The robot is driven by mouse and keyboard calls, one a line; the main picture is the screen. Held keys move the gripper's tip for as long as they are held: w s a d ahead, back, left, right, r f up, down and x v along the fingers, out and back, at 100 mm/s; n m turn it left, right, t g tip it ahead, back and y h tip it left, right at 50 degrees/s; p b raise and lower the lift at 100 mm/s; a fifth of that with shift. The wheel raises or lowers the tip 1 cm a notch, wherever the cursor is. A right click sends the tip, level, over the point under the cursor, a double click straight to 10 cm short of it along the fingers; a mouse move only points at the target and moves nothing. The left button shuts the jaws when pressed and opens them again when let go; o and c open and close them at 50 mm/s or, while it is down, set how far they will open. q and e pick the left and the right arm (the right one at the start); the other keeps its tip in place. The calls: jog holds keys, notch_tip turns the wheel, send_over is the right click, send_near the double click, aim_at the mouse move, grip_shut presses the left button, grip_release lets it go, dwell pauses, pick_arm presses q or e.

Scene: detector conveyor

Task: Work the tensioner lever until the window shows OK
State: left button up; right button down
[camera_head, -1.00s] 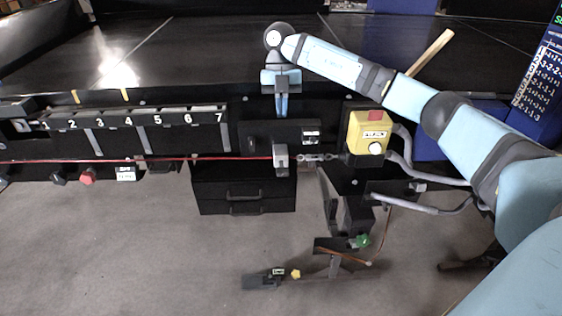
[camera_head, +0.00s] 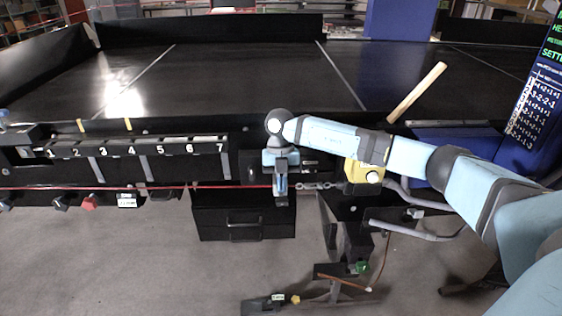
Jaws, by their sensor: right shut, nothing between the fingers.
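My right gripper (camera_head: 281,188) points down at the belt's front edge, shut and empty. It covers the place where the red cord (camera_head: 130,187) meets a grey block; a chain (camera_head: 318,186) runs right from there. I cannot tell whether it touches the block. A dark housing (camera_head: 255,168) sits just behind the gripper, with a small pale window or label (camera_head: 310,166) partly covered by my arm. Its text is not readable. I cannot clearly single out the tensioner lever; it may be behind the gripper. My left gripper is out of view.
A yellow box (camera_head: 372,172) with a white button is partly behind my right arm. A numbered strip (camera_head: 130,149) runs along the left. A screen (camera_head: 537,100) stands right.

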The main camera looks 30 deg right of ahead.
aim_at(282, 201)
jog(key=shift+x, duration=1)
jog(key=shift+f, duration=0.15)
